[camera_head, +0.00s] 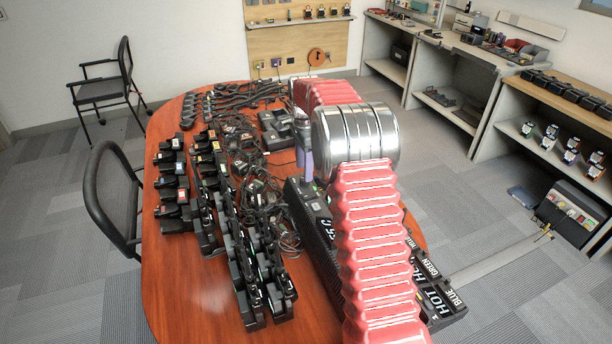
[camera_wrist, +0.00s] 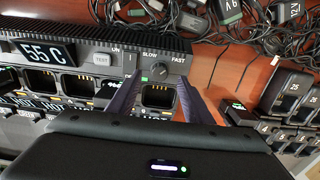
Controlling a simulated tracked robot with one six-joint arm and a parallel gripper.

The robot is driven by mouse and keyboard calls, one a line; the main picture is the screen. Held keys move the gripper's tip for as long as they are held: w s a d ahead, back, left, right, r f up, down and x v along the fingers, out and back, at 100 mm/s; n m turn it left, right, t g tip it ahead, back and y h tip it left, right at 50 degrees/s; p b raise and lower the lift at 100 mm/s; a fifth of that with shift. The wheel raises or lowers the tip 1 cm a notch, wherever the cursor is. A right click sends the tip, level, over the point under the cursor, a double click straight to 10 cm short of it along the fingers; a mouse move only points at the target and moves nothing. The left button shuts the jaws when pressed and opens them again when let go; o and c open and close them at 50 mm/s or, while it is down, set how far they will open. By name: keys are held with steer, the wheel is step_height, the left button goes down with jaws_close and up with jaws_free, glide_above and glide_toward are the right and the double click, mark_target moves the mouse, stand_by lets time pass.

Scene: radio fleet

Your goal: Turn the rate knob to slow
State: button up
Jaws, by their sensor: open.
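In the head view my gripper (camera_head: 304,160) is over the far end of the long black charger (camera_head: 316,235), the knob hidden.
The charger has a 55 C display (camera_wrist: 45,52), a TEST button (camera_wrist: 102,60) and several charging bays. Tangled cables (camera_head: 262,195) and rows of black radios (camera_head: 173,185) crowd the wooden table (camera_head: 205,300) to the left. Its near left part is bare.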

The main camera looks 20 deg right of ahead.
steer(key=shift+f, duration=2)
